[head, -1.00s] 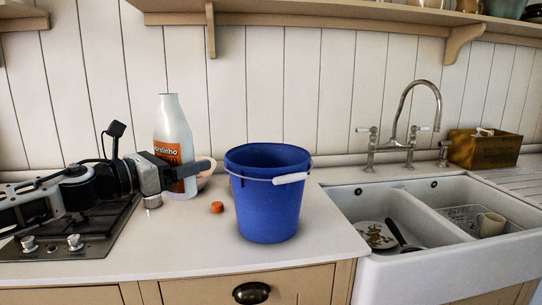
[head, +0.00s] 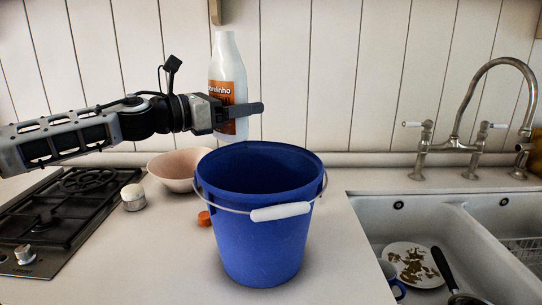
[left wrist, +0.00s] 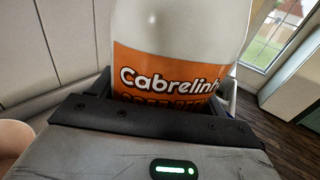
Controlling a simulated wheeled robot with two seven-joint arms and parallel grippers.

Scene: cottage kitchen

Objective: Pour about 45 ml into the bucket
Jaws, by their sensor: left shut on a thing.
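A white bottle with an orange label (head: 226,78) is upright in my left gripper (head: 243,109), whose fingers are shut on it. The gripper holds it in the air, above and behind the bucket's left rear rim. In the left wrist view the bottle (left wrist: 178,30) fills the space between the fingers and its label faces the camera. The blue bucket (head: 260,235) stands upright on the counter with its wire handle and white grip hanging at the front. The bucket's bottom inside is hidden. My right gripper is not in view.
An orange cap (head: 204,218) lies left of the bucket. The sink (head: 375,230) at right holds a plate (head: 408,262), a mug and a pan.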

